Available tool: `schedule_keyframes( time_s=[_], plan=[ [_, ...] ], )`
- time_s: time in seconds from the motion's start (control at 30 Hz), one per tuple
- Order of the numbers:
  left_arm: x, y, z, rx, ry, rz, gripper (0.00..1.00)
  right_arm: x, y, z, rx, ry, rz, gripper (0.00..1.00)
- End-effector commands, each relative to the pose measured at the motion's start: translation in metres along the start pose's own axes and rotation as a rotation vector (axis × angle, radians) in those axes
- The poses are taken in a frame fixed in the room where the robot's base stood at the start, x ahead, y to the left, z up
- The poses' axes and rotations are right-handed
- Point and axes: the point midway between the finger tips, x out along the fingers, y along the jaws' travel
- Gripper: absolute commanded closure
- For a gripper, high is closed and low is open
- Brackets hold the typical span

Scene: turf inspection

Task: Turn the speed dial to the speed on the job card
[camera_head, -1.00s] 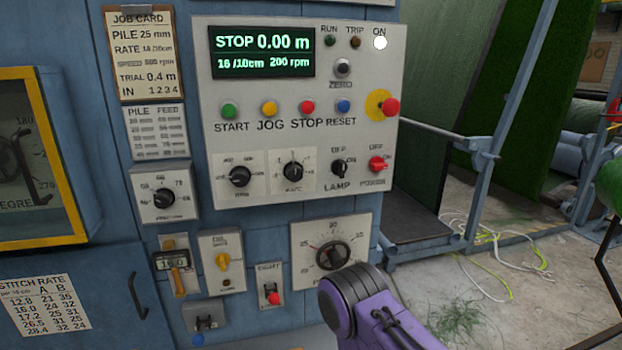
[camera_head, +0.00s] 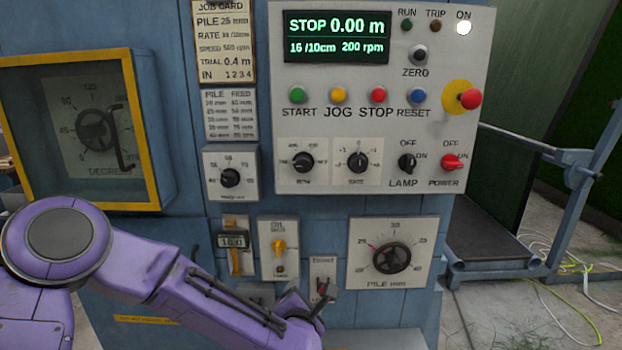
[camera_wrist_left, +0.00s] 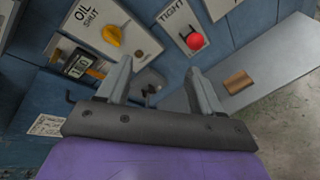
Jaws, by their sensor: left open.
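The speed dial, a black knob marked RPM (camera_head: 303,163), sits on the grey control panel (camera_head: 375,125), below the START button; its pointer is too small to read surely. The job card (camera_head: 226,42) hangs left of the panel; its speed line looks like 500 rpm but is blurred. The green display (camera_head: 337,36) reads STOP, 0.00 m and 200 rpm. My left gripper (camera_head: 322,296) is low in front of the cabinet, well below the dial, by the small red-knobbed switch plate. In the left wrist view my gripper (camera_wrist_left: 160,85) is open and empty.
Beside the speed dial is the RATE dial (camera_head: 358,163). The big pile dial (camera_head: 392,258) is right of my gripper. The yellow oil lever (camera_head: 279,246) and a caliper-like gauge (camera_head: 232,241) are left of it. A yellow-framed window (camera_head: 157,130) stands at the left.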

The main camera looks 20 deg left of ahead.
Motion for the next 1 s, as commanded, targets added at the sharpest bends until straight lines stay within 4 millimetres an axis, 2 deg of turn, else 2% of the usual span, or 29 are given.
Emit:
schedule_keyframes(
  time_s=[0.03, 0.1, 0.2, 0.3, 0.37, 0.43, 0.8, 1.0],
  plan=[
    [-0.006, 0.043, 0.044, -0.236, -0.067, 0.074, 0.34, 0.008, -0.001, 0.003, 0.000, 0.000, 0.000, 1.00],
    [-0.025, 0.098, 0.094, -0.537, -0.156, 0.138, 0.34, 0.011, -0.001, 0.005, 0.000, 0.000, 0.000, 1.00],
    [-0.056, 0.155, 0.137, -0.839, -0.256, 0.175, 0.34, 0.015, -0.001, 0.006, 0.000, 0.000, 0.001, 1.00],
    [-0.074, 0.184, 0.156, -0.993, -0.309, 0.184, 0.34, 0.015, -0.001, 0.006, 0.000, 0.000, 0.001, 1.00],
    [-0.076, 0.192, 0.161, -1.028, -0.321, 0.185, 0.34, 0.013, -0.001, 0.005, 0.000, 0.000, 0.001, 1.00],
    [-0.070, 0.197, 0.165, -1.038, -0.322, 0.184, 0.34, 0.008, -0.001, 0.004, 0.000, 0.000, 0.001, 1.00],
    [0.003, 0.219, 0.178, -1.030, -0.320, 0.185, 0.34, -0.022, 0.002, -0.009, 0.000, 0.000, 0.001, 1.00],
    [0.019, 0.221, 0.180, -1.027, -0.323, 0.183, 0.34, -0.026, 0.003, -0.011, 0.000, 0.000, 0.001, 1.00]
  ],
)
